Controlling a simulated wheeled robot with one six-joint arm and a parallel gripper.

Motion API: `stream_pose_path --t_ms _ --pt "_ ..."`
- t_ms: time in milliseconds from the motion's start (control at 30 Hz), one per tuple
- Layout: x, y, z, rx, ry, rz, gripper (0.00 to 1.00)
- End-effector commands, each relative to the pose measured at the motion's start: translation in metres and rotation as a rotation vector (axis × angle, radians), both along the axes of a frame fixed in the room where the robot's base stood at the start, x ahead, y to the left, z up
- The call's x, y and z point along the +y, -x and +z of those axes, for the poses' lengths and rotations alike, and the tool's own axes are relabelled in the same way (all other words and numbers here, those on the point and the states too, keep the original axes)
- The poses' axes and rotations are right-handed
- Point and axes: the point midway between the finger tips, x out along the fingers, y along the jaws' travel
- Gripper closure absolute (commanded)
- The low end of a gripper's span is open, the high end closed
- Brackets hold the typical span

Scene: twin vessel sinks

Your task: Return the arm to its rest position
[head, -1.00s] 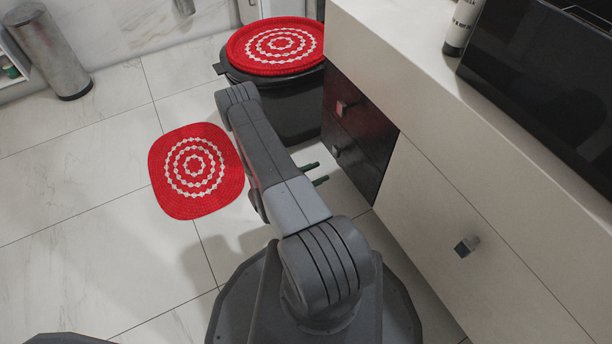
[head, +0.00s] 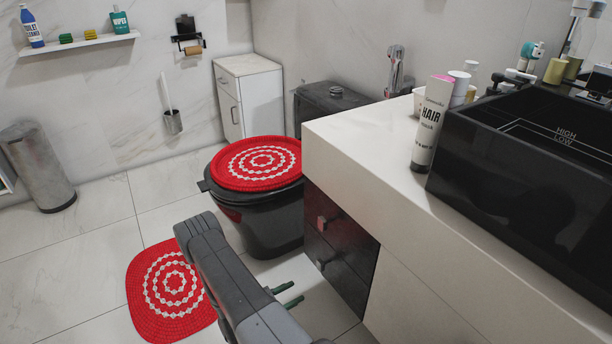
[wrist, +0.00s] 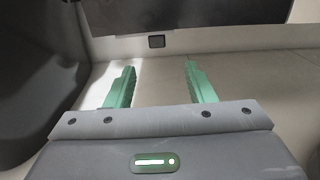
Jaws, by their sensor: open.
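My gripper (head: 287,295) shows in the head view as two green fingertips just right of my grey arm, low beside the vanity's dark drawers. In the wrist view my gripper (wrist: 160,84) has its two green fingers spread apart with nothing between them. My arm is folded over the floor in front of the vanity. The rest of the gripper is hidden behind the arm in the head view.
The white vanity (head: 345,150) with dark drawers (head: 340,250) stands close to the right. A black toilet (head: 268,220) with a red lid cover stands ahead. A red mat (head: 160,300) lies on the tiled floor. A bin (head: 38,165) stands far left.

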Motion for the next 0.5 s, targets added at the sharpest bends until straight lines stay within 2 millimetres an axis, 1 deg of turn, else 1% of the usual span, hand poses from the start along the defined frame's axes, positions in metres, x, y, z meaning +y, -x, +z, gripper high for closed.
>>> stream_pose_path --t_ms 167,267,500 --pt "-0.004 -0.003 0.0 0.0 0.0 -0.002 0.51" --pt "-0.012 -0.009 -0.001 -0.001 -0.001 -0.004 0.51" --pt "-0.038 -0.027 -0.001 -0.001 0.0 -0.004 0.51"
